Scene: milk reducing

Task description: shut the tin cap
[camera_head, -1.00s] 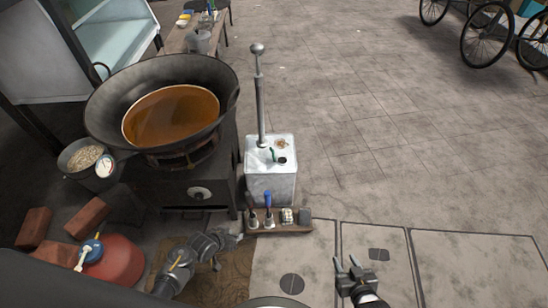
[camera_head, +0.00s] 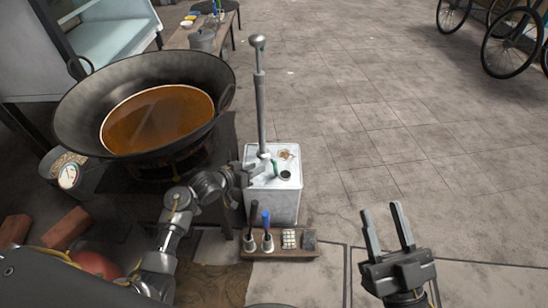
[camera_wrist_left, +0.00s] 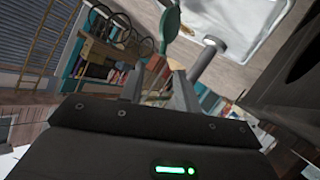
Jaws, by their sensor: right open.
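The square white tin (camera_head: 284,203) stands on the ground right of the stove, its front left top partly hidden by my left gripper. A round dark opening (camera_head: 286,175) is in its top. A green cap (camera_head: 275,168) stands up just left of the opening; it also shows in the left wrist view (camera_wrist_left: 171,22) beyond my fingers, with the white tin top (camera_wrist_left: 252,22) behind it. My left gripper (camera_head: 266,167) is at the tin's top left edge, fingers apart, close to the cap; contact cannot be told. My right gripper (camera_head: 383,211) is open and empty, right of the tin.
A tall metal pump (camera_head: 260,100) rises behind the tin's left side. A large wok (camera_head: 75,105) of brown liquid sits on the stove at left. A small wooden rack (camera_head: 280,253) with tools lies in front of the tin.

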